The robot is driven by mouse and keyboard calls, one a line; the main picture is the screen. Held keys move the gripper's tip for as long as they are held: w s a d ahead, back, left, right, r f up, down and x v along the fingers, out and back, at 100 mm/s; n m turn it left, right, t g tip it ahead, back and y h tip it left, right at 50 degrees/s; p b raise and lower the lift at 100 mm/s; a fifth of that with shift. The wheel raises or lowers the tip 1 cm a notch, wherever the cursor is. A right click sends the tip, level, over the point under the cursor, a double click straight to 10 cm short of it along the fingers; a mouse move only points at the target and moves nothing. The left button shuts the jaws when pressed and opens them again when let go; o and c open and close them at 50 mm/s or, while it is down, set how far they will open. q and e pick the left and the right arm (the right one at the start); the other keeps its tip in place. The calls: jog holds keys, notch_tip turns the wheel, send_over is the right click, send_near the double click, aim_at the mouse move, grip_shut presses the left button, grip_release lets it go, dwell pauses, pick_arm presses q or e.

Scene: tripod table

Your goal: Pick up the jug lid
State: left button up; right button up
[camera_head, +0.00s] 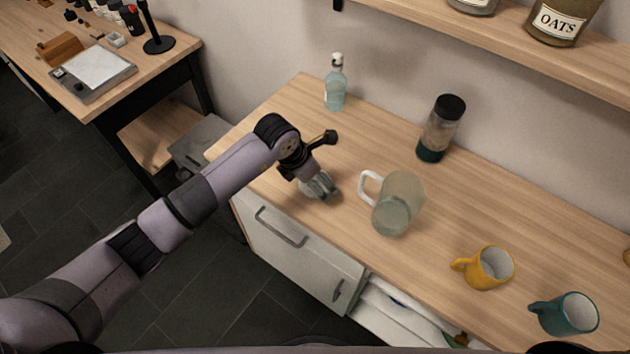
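A clear glass jug (399,203) with a white handle stands on the wooden counter, its handle toward the left. My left gripper (322,191) is left of the jug, pointing down close to the counter's front edge. A small pale, glassy piece (309,192) shows at its fingertips, partly hidden by them; it may be the jug lid, but I cannot tell for sure. I cannot tell whether the fingers are open or shut on it. My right gripper is not in view.
A yellow mug (487,268) and a teal mug (565,314) stand to the right on the counter (540,225). A dark-capped jar (440,128) and a clear bottle (335,83) stand behind. A shelf (510,38) overhangs the back.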

pick_arm(q)
jog(key=c, duration=0.9)
jog(key=shift+c, duration=0.2)
